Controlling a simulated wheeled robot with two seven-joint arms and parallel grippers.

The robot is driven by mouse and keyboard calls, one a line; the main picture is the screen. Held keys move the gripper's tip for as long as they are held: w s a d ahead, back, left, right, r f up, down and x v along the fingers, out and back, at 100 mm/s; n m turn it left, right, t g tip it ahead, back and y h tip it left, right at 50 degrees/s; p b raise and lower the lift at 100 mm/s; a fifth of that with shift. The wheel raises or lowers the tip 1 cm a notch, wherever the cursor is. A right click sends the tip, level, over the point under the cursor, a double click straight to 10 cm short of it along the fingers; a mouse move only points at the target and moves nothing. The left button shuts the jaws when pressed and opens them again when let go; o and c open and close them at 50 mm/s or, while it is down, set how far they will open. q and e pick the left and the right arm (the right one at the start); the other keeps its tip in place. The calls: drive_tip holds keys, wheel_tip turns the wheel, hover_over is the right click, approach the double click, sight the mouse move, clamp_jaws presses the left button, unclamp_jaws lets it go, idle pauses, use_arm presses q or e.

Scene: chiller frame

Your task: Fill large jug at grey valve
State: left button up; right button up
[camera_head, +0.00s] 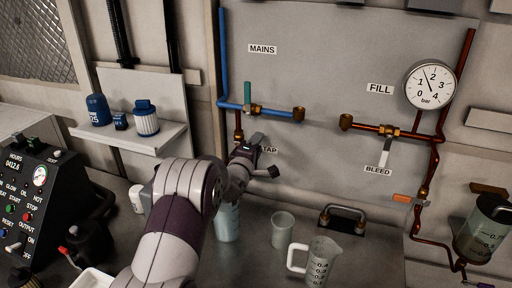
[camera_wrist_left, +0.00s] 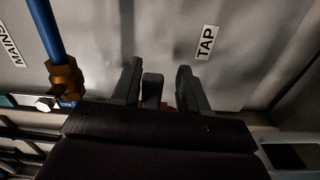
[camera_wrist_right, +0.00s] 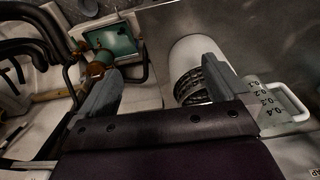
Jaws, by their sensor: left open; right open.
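A clear jug (camera_head: 318,262) with scale marks and a white handle stands on the bench at the front centre. In the right wrist view a scaled jug (camera_wrist_right: 262,98) with a white handle lies beyond the right finger. A second clear vessel (camera_head: 228,224) with bluish contents stands below the TAP label, partly hidden by my left arm. My left gripper (camera_head: 256,158) is open at the tap. In the left wrist view a grey handle (camera_wrist_left: 152,88) shows between its open fingers; contact is unclear. My right gripper (camera_wrist_right: 148,88) is open and empty, outside the head view.
A small clear cup (camera_head: 282,230) stands between the two vessels. A dark metal handle (camera_head: 342,219) is behind the jug. Copper pipes, a gauge (camera_head: 430,85) and a scaled container (camera_head: 484,232) are at right. A black control box (camera_head: 38,200) stands at left.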

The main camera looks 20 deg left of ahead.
use_arm(q)
drive_tip(key=s+b, duration=0.2)
drive_tip(key=s, duration=1)
drive_tip(key=shift+s+d, duration=0.35)
drive_tip(key=s+d+f+m+g+p, duration=0.1)
drive_tip(key=s+d+f+m+g, duration=0.6)
drive_tip(key=s+f+m+g, duration=0.25)
drive_tip(key=s+d+f+m+g, duration=0.1)
drive_tip(key=s+d+m+g, duration=0.1)
drive_tip(key=s, duration=0.5)
drive_tip(key=s+d+f+m+g+h, duration=0.1)
drive_tip(key=s+d+f+m+g, duration=0.1)
drive_tip(key=s+m+g, duration=0.3)
drive_tip(key=s+m, duration=0.1)
drive_tip(key=s, duration=0.2)
drive_tip(key=shift+d+p, duration=0.15)
drive_tip(key=shift+p, duration=0.2)
drive_tip(key=shift+m, duration=0.25)
